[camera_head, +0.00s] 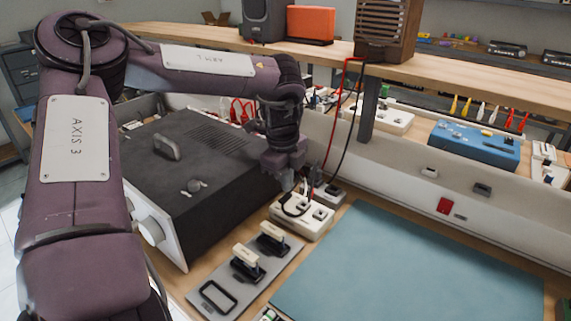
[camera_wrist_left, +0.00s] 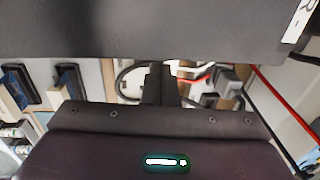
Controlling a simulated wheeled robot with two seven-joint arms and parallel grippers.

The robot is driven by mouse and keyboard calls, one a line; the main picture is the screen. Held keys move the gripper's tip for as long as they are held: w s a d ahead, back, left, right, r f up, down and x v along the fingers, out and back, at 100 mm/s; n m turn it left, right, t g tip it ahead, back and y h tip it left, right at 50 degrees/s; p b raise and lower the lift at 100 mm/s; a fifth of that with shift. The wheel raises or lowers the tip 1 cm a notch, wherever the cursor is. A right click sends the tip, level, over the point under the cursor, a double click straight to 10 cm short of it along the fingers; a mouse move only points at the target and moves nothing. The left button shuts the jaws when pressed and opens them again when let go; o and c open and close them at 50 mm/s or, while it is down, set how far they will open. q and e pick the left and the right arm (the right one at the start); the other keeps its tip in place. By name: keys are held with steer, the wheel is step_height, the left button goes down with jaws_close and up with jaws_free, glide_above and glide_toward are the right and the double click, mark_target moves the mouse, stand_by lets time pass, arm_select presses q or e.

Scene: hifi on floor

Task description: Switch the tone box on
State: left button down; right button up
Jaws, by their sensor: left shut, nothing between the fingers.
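No label marks the tone box. A brown wooden box with a slatted grille (camera_head: 384,25) stands on the raised shelf, and a red lead and a black lead run down from it. My left gripper (camera_head: 287,182) points down, shut and empty, just above or at a white socket block (camera_head: 301,216). I cannot tell whether it touches the block. The wrist view shows the closed fingers (camera_wrist_left: 161,86) with white blocks and red and black leads behind them. Any switch under the fingertips is hidden. My right gripper is not in view.
A large dark hi-fi case (camera_head: 215,190) with a silver front stands left of the gripper. A grey plate (camera_head: 228,300) with black-and-white switches lies in front. A blue mat (camera_head: 410,270) is bare at right. A blue box (camera_head: 474,146) sits behind the low white wall.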

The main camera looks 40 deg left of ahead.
arm_select(q)
steer(key=shift+w+f, duration=0.1)
steer(key=shift+f, duration=0.5)
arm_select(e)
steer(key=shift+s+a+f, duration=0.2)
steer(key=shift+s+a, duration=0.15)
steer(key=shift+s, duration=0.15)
arm_select(q)
steer(key=shift+f, duration=0.2)
steer(key=shift+f+b, duration=0.15)
steer(key=shift+b, duration=0.2)
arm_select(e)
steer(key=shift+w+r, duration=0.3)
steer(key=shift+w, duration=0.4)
